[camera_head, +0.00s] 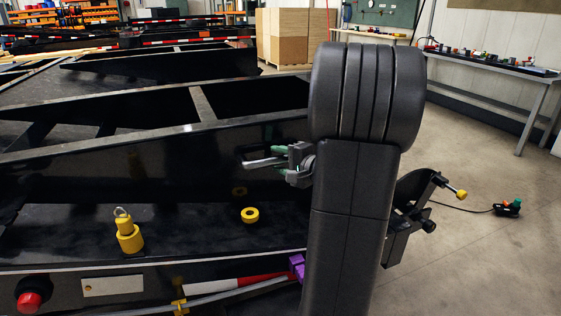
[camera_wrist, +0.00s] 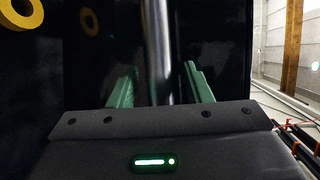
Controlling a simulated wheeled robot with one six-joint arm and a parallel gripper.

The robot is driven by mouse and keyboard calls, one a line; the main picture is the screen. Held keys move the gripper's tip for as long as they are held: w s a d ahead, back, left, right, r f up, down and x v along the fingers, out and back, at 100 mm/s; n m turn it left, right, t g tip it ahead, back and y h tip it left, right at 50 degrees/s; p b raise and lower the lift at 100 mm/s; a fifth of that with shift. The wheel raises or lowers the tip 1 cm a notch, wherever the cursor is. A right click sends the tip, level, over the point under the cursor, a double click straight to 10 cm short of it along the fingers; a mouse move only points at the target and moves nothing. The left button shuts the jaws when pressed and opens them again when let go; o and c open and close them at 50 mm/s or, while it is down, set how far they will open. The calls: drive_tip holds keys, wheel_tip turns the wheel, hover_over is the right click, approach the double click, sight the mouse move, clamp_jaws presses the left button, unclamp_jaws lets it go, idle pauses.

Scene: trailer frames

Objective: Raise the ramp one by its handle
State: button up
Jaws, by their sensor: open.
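The ramp (camera_head: 165,160) appears to be the black frame panel at the left in the head view. A grey metal bar (camera_head: 264,162), which looks like its handle, sticks out beside my gripper (camera_head: 280,161). My gripper is open. In the wrist view its two green fingers (camera_wrist: 162,82) stand apart, with the shiny bar (camera_wrist: 158,45) lined up between them. No contact shows. I cannot tell how deep the bar sits between the fingers. My arm hides the panel's right end in the head view.
A yellow ring (camera_head: 250,215) and a yellow cylinder with a wire loop (camera_head: 130,237) sit low on the frame. A red button (camera_head: 31,296) is at the lower left. A pendant (camera_head: 508,207) with a cable lies on clear floor to the right. A workbench (camera_head: 490,66) stands behind.

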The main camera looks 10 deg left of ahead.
clamp_jaws()
